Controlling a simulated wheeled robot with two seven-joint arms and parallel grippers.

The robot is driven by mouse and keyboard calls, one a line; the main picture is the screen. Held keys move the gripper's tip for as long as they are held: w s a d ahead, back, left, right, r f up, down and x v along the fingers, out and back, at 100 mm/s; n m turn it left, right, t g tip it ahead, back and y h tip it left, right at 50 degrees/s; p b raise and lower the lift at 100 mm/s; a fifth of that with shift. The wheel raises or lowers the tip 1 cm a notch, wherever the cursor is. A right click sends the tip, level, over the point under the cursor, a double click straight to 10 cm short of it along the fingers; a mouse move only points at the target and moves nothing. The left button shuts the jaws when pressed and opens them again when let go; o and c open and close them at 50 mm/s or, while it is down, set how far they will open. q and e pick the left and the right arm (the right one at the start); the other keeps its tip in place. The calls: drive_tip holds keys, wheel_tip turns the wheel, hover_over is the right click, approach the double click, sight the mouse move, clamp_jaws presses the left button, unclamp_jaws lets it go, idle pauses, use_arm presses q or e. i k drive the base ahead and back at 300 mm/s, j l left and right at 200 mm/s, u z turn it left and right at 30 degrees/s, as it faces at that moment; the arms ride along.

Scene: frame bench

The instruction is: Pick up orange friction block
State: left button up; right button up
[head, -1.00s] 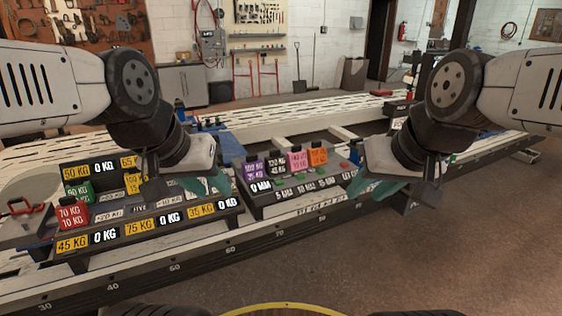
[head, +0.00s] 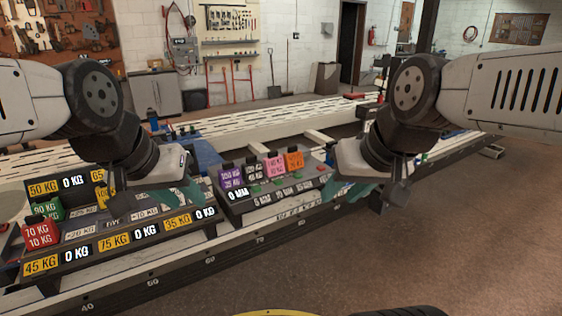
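The orange friction block (head: 294,161) stands in the back row of the smaller black rack (head: 262,205), at the right end of a row with pink, black and purple blocks. My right gripper (head: 362,190) is to the right of the rack, apart from the orange block. My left gripper (head: 160,190) is over the right part of the larger weight rack, left of the purple block. Teal parts show at both grippers. The fingers are partly hidden by the wrists, and I cannot tell whether either is open.
The pink block (head: 275,166) stands right beside the orange one, then the black block (head: 253,172) and the purple block (head: 230,177). A larger rack with yellow labels (head: 115,240) and a red block (head: 38,233) is at left. The floor at front right is clear.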

sight(293, 159)
drive_tip(key=i+l+u, duration=0.25)
drive_tip(key=i+l, duration=0.15)
drive_tip(key=i, duration=0.3)
drive_tip(key=i+l+u, duration=0.25)
drive_tip(key=i+l, duration=0.35)
drive_tip(key=i+l+u, duration=0.25)
drive_tip(key=i+l, duration=0.45)
drive_tip(key=i+l+u, duration=0.3)
drive_tip(key=i+l, duration=0.25)
drive_tip(key=l, duration=0.25)
